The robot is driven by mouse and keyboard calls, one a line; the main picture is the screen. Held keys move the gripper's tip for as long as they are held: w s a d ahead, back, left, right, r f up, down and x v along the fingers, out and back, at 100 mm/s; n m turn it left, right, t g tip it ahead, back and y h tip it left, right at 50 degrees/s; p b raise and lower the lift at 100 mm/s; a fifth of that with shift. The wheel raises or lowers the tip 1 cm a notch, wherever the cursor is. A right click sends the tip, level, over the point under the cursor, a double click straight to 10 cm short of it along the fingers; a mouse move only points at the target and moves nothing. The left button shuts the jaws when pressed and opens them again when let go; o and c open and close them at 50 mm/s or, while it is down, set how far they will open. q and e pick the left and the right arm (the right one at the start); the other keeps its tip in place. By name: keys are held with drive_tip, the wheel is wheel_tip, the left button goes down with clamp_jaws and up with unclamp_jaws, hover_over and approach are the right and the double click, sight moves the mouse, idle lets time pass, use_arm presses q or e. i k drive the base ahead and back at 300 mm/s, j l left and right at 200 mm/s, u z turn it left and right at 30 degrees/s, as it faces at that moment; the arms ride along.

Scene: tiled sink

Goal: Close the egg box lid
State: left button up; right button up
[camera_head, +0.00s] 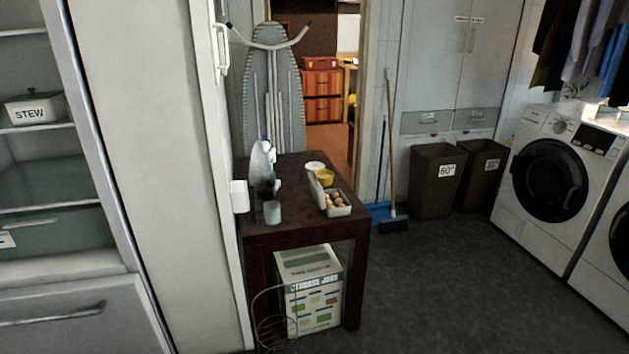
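The egg box (338,211) sits on the dark wooden table (290,222), near its right front corner. Several brown eggs (335,199) show inside it. Its pale lid (316,190) stands raised along the box's left side, so the box is open. Neither of my grippers shows in the head view.
A yellow cup (325,178) and a white round item (315,166) stand behind the box. A pale cup (272,212) and a grey-white object (263,167) stand to its left. A storage jars carton (310,290) is under the table. Grey floor (440,290) is clear to the right.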

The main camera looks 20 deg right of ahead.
sight(316, 190)
drive_tip(key=i+j+z, duration=0.35)
drive_tip(key=i+j, duration=0.55)
